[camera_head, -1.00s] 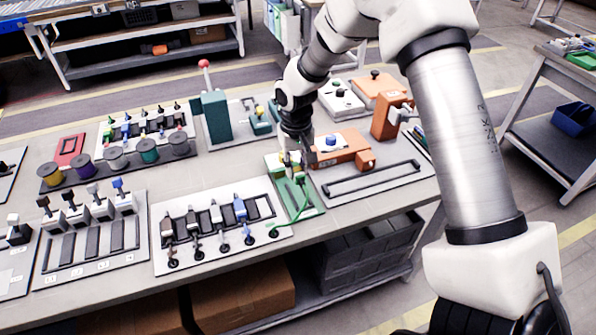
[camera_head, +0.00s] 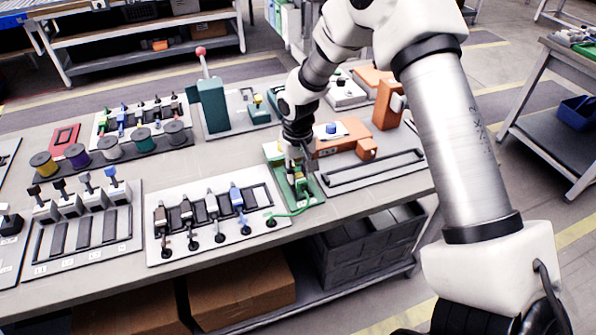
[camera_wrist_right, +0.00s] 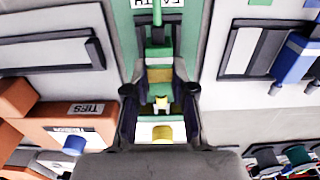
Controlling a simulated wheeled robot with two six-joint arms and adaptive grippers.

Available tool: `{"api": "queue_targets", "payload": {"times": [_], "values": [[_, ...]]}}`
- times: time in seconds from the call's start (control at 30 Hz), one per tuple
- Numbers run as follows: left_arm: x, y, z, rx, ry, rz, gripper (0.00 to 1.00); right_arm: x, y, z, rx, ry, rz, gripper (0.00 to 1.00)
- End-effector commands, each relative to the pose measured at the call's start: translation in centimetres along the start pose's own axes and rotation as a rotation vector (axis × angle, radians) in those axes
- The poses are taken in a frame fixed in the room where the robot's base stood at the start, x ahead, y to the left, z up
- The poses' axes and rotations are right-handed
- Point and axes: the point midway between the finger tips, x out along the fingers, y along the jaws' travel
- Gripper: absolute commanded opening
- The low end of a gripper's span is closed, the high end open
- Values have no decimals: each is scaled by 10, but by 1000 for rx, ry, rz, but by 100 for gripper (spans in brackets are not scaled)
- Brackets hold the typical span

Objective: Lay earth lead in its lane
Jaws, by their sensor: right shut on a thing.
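The green earth lead (camera_head: 304,207) curves from my right gripper (camera_head: 299,175) down to a black ring end at the front right of the white lead board (camera_head: 160,246). My right gripper, which also shows in the wrist view (camera_wrist_right: 160,95), is shut on the lead's green end (camera_wrist_right: 158,57). It is low over the narrow green lane board (camera_head: 276,152), which carries a label ending in "TH" in the wrist view (camera_wrist_right: 205,20). Whether the lead's end touches the board is hard to tell. My left gripper is not in view.
An orange block marked TIES (camera_wrist_right: 70,135) and a slotted grey plate (camera_head: 375,172) stand right of the green board. A teal press (camera_head: 210,105) stands behind.

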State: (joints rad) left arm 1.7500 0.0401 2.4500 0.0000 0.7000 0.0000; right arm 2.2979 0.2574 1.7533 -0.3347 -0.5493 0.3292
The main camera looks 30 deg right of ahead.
Motion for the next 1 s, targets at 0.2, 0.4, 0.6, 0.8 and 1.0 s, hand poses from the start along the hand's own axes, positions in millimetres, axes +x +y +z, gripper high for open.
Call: {"api": "queue_targets", "payload": {"times": [0.2,0.4,0.6,0.8,1.0], "values": [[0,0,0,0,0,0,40,5,0,0,0,-1,0,0],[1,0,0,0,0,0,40,10,0,0,0,-1,0,0],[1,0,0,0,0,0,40,12,0,0,0,0,0,0],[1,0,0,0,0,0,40,12,0,0,0,0,0,0],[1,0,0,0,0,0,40,12,0,0,0,0,0,53]]}}
